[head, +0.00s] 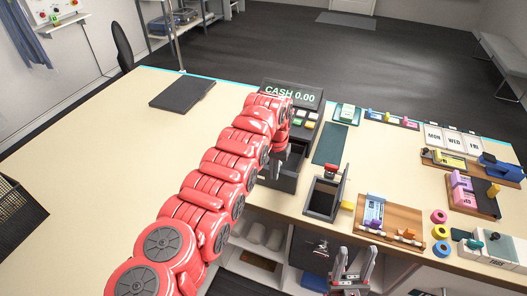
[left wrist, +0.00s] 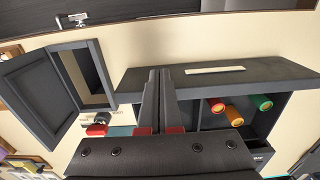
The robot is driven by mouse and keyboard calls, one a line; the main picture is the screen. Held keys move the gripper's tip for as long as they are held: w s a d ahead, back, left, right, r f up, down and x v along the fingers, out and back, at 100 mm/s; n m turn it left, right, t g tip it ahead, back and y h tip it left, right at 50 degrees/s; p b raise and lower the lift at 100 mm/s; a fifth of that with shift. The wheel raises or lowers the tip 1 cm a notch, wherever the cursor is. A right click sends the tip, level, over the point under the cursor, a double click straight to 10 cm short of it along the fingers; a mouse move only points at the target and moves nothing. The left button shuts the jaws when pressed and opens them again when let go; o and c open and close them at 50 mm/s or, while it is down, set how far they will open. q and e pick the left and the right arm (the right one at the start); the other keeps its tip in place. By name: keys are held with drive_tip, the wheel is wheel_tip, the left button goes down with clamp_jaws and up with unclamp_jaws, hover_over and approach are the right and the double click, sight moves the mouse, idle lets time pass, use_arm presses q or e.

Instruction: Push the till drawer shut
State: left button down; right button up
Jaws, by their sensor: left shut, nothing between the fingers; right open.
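The till (head: 303,118) stands on the counter, its display reading CASH 0.00. Its dark drawer (head: 293,158) stands open towards me. In the left wrist view the drawer's front panel (left wrist: 275,75) carries a pale strip, and coloured rolls (left wrist: 235,116) lie inside the drawer. My left gripper (head: 277,166) is shut and empty, pointing down at the drawer; its arm hides part of the till and drawer. In the left wrist view its fingers (left wrist: 160,75) overlap the front panel; I cannot tell whether they touch it. My right gripper (head: 352,262) is open and empty at the counter's front.
Right of the drawer stands a dark box (head: 322,197) with a raised lid and a red knob (head: 331,170). A wooden tray (head: 391,216) and coloured tape rolls (head: 440,232) are further right. A dark flat pad (head: 183,92) lies on the left; the counter around it is clear.

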use_arm(q)
wheel_tip(320, 180, up, 8)
drive_tip(key=s+p, duration=0.1)
drive_tip(key=p, duration=0.4)
drive_tip(key=shift+s+a+p, duration=0.2)
drive_tip(key=shift+a+p, duration=0.05)
drive_tip(key=shift+p, duration=0.05)
idle(0.3)
drive_tip(key=shift+s+f, duration=0.1)
idle(0.3)
